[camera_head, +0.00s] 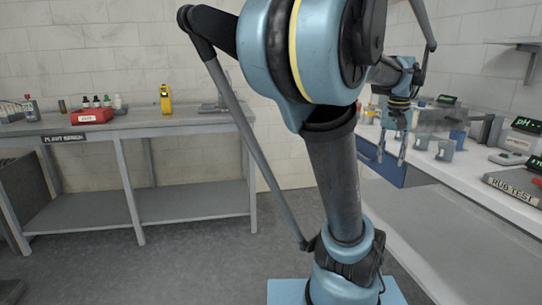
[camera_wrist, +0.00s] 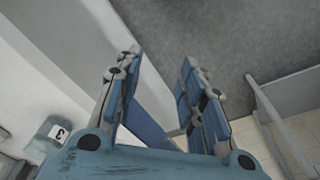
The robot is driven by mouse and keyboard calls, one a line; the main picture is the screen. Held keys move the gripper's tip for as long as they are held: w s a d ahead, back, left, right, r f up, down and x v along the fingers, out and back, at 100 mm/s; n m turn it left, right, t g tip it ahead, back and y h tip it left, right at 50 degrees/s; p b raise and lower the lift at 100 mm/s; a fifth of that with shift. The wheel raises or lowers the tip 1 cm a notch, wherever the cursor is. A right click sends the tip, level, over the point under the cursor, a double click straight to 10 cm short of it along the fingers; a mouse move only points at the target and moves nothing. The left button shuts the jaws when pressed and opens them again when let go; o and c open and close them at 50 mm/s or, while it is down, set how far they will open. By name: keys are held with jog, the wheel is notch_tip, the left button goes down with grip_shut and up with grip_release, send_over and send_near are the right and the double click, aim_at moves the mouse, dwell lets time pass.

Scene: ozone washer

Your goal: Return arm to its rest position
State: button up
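My gripper (camera_head: 392,157) hangs in front of the right bench's edge in the head view, its fingers pointing down. In the wrist view my gripper (camera_wrist: 160,68) has its two blue fingers apart with nothing between them. Past the fingers, the wrist view shows the grey floor (camera_wrist: 215,35) and the bench's pale edge. My blue arm stands large in the middle of the head view and hides part of the room behind it.
The right bench (camera_head: 465,182) carries grey cups (camera_head: 445,150), a pH meter (camera_head: 522,135) and a "RUB TEST" block (camera_head: 515,186). A numbered cup (camera_wrist: 48,137) is close to my gripper. Floor between benches is clear.

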jog(key=s+a+f+n, duration=0.3)
jog(key=s+a+f, duration=0.1)
jog(key=a+f, duration=0.5)
jog(key=s+a+f+n+t, duration=0.1)
jog(key=s+a+f+n, duration=0.2)
jog(key=a+f, duration=0.7)
jog(key=shift+s+a+f+y, duration=0.2)
jog(key=shift+s+f+y, duration=0.15)
jog(key=shift+s, duration=0.35)
